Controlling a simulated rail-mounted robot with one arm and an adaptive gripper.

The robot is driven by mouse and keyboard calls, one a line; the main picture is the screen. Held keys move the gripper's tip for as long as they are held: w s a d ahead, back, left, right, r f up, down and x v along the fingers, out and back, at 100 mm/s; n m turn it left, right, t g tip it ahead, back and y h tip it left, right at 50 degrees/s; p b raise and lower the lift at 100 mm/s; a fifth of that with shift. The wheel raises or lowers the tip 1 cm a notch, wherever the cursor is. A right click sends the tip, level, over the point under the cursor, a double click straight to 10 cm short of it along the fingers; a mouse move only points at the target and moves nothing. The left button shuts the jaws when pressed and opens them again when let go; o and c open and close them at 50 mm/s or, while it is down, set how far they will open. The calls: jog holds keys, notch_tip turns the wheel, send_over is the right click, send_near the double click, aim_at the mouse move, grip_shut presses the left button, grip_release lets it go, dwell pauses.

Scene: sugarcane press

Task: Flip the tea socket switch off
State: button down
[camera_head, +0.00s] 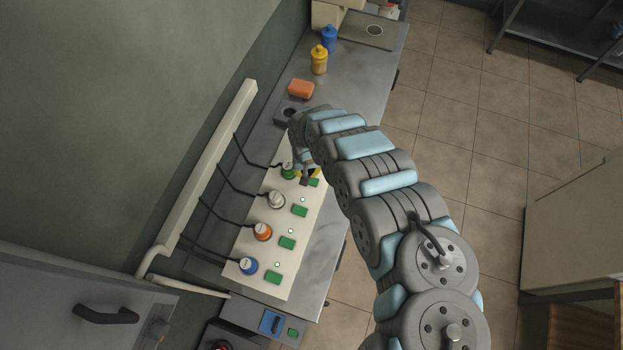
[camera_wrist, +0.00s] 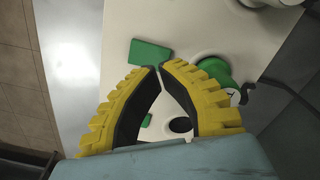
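A white socket panel (camera_head: 255,240) on the counter carries a row of coloured plugs, each with a green rocker switch to its right. I cannot read which socket is tea. My gripper (camera_head: 312,172) is at the far end of the row, beside the green plug (camera_head: 288,171) and its switch (camera_head: 314,183). In the wrist view, the yellow-and-black fingertips (camera_wrist: 159,67) come together, empty, close to a green switch (camera_wrist: 150,54); I cannot tell if they touch it. The green plug (camera_wrist: 218,72) is right of them. My arm hides part of the panel's far end.
Other plugs are white (camera_head: 276,200), orange (camera_head: 263,232) and blue (camera_head: 248,266), with black cables running to a wall conduit (camera_head: 205,165). An orange sponge-like block (camera_head: 301,88) and yellow (camera_head: 319,60) and blue (camera_head: 329,38) bottles stand beyond. Floor right of the counter is open.

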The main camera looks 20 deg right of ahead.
jog(key=shift+f+b, duration=1.15)
jog(key=shift+f, duration=0.6)
dwell(1.2)
jog(key=shift+r, duration=0.15)
jog(key=shift+r+p, duration=3.35)
jog(key=shift+r, duration=0.1)
jog(key=shift+f, duration=0.1)
